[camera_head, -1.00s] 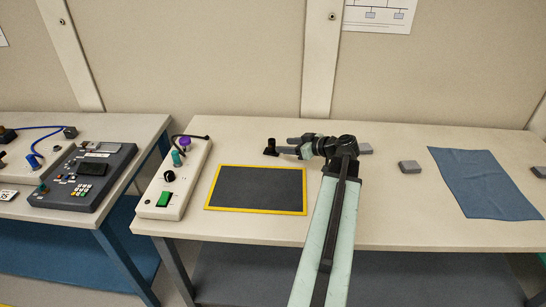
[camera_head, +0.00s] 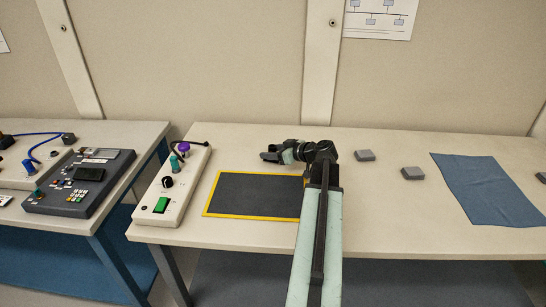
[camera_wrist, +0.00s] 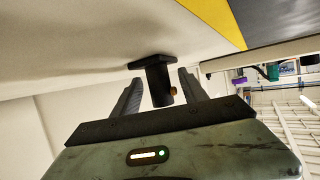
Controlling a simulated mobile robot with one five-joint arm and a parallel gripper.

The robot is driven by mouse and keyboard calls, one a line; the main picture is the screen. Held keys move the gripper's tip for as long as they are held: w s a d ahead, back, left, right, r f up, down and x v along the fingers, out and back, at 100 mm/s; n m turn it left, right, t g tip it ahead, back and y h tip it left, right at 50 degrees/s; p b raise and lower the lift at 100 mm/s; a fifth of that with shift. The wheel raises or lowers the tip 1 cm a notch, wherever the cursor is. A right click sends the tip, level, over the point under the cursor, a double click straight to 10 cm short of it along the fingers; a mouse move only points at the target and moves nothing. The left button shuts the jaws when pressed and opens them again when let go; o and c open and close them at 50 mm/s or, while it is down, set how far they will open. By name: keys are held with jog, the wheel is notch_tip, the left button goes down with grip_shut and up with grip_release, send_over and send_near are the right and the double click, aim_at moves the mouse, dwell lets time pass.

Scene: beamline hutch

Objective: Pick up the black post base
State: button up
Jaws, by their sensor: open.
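The black post base (camera_wrist: 150,63) shows in the wrist view as a short dark post with a flat foot and a small brass-coloured knob on its side. My gripper (camera_wrist: 158,78) is open, with one dark finger on each side of the post. I cannot tell whether either finger touches it. In the head view my gripper (camera_head: 269,156) is low over the table behind the dark mat, pointing left. There the post base cannot be made out apart from the dark fingers.
The yellow-edged dark mat (camera_head: 250,194) lies just in front of my gripper. A white control box (camera_head: 172,188) stands to the left. Grey blocks (camera_head: 365,155) and (camera_head: 412,173) and a blue cloth (camera_head: 487,190) lie to the right.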

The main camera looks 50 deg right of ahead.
grip_shut()
jog(key=shift+r, duration=0.15)
